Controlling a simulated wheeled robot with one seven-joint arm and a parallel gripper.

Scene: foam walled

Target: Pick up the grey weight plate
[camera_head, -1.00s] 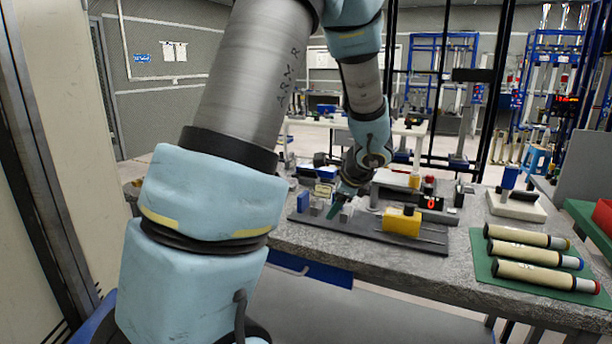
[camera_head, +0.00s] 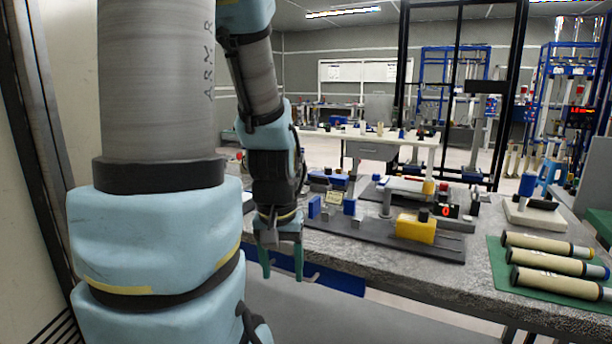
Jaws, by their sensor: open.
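My gripper (camera_head: 282,266) hangs pointing down in front of the workbench's near edge, left of the dark board. Its two teal fingers are apart with nothing between them. I cannot single out the grey weight plate for sure. My arm hides the left end of the bench.
Another table (camera_head: 385,139) stands behind.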

